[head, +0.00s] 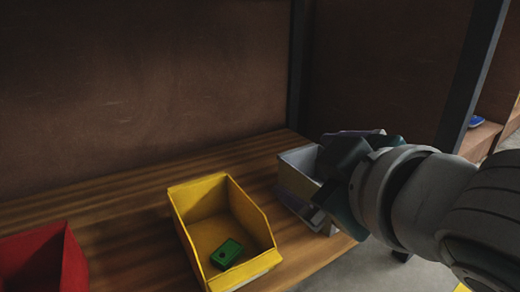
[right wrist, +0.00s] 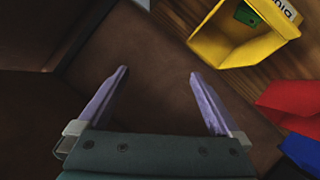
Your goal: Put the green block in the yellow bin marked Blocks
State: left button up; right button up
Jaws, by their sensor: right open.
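The green block (head: 227,253) lies flat on the floor of the yellow bin (head: 245,214), near its low front edge. It also shows inside the yellow bin (right wrist: 214,50) at the top right of the right wrist view, where the block (right wrist: 246,15) is partly cut off. A white label (right wrist: 287,9) with dark lettering sits on the bin's front there; only part of the word shows. My right gripper (right wrist: 158,72) is open and empty, its two pale purple fingers apart. It is to the right of the yellow bin in the head view, clear of the block. My left gripper is not shown.
A red bin (head: 42,262) stands left of the yellow bin on the wooden shelf (head: 120,215). A blue thing (right wrist: 302,152) shows beside the red bin (right wrist: 290,105) in the right wrist view. A brown back wall (head: 140,90) and dark posts (head: 299,60) bound the shelf.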

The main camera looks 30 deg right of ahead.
jog(key=s+a+f+m+g+y, duration=0.1)
jog(key=s+f+g, duration=0.3)
jog(key=s, duration=0.4)
jog(key=s+a+f+m+g+y, duration=0.1)
jog(key=s+a+f+g+y, duration=0.1)
jog(key=s+f+g, duration=0.3)
jog(key=s+a+f, duration=0.1)
jog(key=s, duration=0.3)
jog(key=shift+s+f+m, duration=0.3)
jog(key=shift+a, duration=0.1)
notch_tip(320, 180, up, 102)
jog(key=p, duration=10.2)
jog(key=shift+r, duration=0.15)
